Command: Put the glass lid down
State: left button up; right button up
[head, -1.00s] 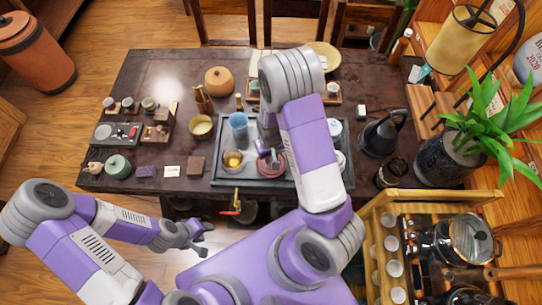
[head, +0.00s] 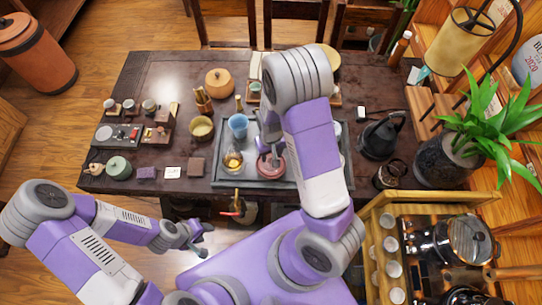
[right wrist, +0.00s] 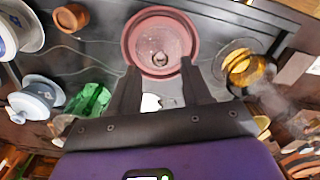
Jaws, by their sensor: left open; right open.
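A pink round dish (right wrist: 135,42) sits on the dark tray (head: 228,181). In the right wrist view a clear, round piece with a small knob, apparently the glass lid (right wrist: 160,58), lies within the dish's rim. In the head view the dish (head: 270,168) is partly covered by my right gripper (head: 271,152). In the right wrist view my right gripper (right wrist: 160,78) is open and empty, its fingertips near the dish's near rim; I cannot tell whether they touch it. My left gripper (head: 198,240) is open and empty, off the table's front edge.
A dark kettle (head: 380,135) stands to the right. The table's back left (head: 165,75) is clear.

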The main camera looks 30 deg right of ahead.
notch_tip(320, 180, up, 8)
jog(key=p, duration=0.2)
jog(key=shift+y, duration=0.8)
jog(key=s+a+f, duration=0.1)
jog(key=s+f, duration=0.1)
jog(key=f, duration=0.1)
jog(key=s+a+f, duration=0.1)
jog(key=a+f, duration=0.1)
jog(key=f, duration=0.2)
jog(key=s+a+f, duration=0.2)
jog(key=f, duration=0.1)
jog(key=shift+s+a+f, duration=0.15)
jog(key=shift+s+f, duration=0.15)
jog(key=s+a+f+y, duration=0.2)
jog(key=s+a+f, duration=0.2)
jog(key=a, duration=0.3)
jog(key=shift+s+a+f+m+t+y, duration=0.15)
jog(key=shift+s+a+m+t+y, duration=0.2)
jog(key=shift+s, duration=0.25)
